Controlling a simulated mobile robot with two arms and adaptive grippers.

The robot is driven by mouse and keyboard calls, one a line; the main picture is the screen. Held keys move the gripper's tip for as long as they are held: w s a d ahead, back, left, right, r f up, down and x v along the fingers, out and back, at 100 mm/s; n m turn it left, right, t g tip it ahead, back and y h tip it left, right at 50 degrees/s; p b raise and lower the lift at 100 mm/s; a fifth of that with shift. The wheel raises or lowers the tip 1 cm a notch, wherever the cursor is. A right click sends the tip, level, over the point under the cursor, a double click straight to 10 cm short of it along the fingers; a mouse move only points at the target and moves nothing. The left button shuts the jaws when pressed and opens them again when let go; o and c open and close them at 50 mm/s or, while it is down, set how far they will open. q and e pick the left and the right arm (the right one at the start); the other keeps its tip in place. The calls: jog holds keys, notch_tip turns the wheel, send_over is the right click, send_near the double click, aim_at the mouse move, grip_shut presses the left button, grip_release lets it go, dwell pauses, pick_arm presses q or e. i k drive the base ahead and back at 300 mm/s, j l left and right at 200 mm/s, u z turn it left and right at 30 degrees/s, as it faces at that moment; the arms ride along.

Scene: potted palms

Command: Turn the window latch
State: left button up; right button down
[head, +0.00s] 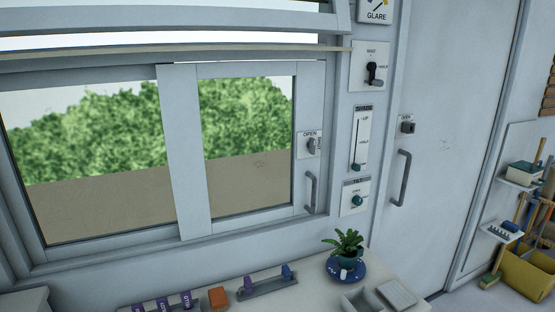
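The window latch (312,145) is a small grey knob on a white plate marked OPEN, on the right frame of the sliding window. A grey pull handle (311,192) is below it on the same frame. The sliding window (181,150) looks out on green bushes, and its right pane overlaps the left one at a broad middle stile. Neither of my grippers is in the head view.
Right of the window are a wall lever (374,72), a shade slider (358,138) and a tilt knob (357,199). A closed door (440,130) stands further right.

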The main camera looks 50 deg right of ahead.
aim_at(310, 145)
jog(key=k+z, duration=0.2)
jog(key=z, duration=1.25)
jog(key=i+l+z, duration=0.1)
jog(key=l+z, duration=0.2)
jog(key=i+l+z, duration=0.15)
jog(key=l+z, duration=0.2)
jog(key=l, duration=0.15)
